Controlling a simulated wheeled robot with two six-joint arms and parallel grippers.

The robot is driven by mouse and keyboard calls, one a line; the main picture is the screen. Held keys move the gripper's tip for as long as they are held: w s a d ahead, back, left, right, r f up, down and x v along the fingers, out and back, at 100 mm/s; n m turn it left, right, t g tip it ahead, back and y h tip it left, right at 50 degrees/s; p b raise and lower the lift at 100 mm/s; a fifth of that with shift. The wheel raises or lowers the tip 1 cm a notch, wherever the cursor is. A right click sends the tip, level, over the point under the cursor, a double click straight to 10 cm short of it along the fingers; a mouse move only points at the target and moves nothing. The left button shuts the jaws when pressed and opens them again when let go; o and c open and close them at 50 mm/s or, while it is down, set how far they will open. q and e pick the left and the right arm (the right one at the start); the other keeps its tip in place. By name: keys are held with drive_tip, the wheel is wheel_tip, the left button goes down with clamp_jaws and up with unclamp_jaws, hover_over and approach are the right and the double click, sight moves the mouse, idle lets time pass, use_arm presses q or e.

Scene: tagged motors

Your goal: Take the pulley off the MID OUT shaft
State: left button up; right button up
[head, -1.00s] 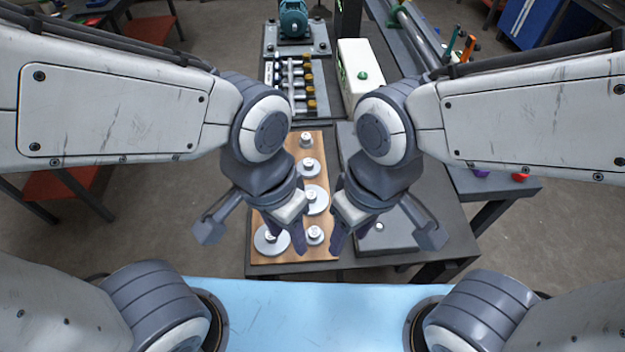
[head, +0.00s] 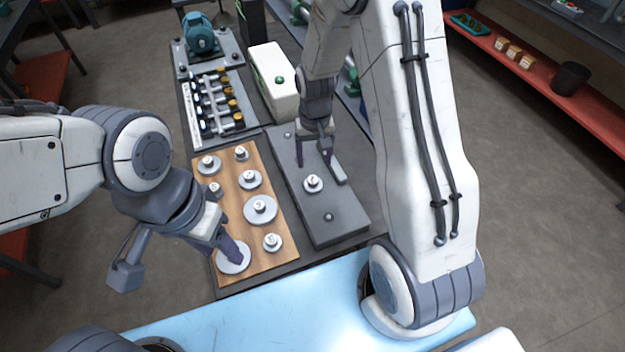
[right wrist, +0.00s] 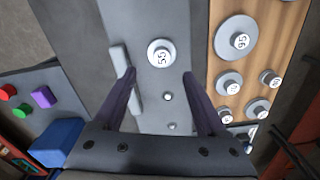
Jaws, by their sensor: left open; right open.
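A small pale pulley (head: 313,184), also in the right wrist view (right wrist: 162,54) with a mark like 55, sits on the middle of a dark grey plate (head: 345,228). Bare shaft ends (head: 329,217) show on the plate. No MID OUT label is readable. My right gripper (head: 313,160) is open above the plate, close to the pulley. In the right wrist view its fingers (right wrist: 160,72) are apart, with the pulley beyond and between them, not touched. My left gripper (head: 228,248) is open over the near left corner of the wooden board, partly hiding a large pulley there.
The wooden board (head: 279,217) left of the plate carries several pulleys of different sizes. A pale bar (head: 334,168) lies along the plate beside the right fingers. A white box (head: 272,80), a rack (head: 215,103) and a green motor (head: 201,38) stand behind.

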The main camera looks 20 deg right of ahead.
sight(313, 179)
wheel_tip(313, 179, down, 3)
drive_tip(key=shift+f, duration=0.1)
drive_tip(key=shift+a+f+p, duration=0.1)
drive_tip(key=shift+f+p, duration=0.4)
drive_tip(key=shift+p, duration=0.1)
wheel_tip(313, 179, down, 3)
drive_tip(key=shift+f+p, duration=0.15)
drive_tip(key=shift+p, duration=0.5)
drive_tip(key=shift+f, duration=0.55)
clamp_jaws()
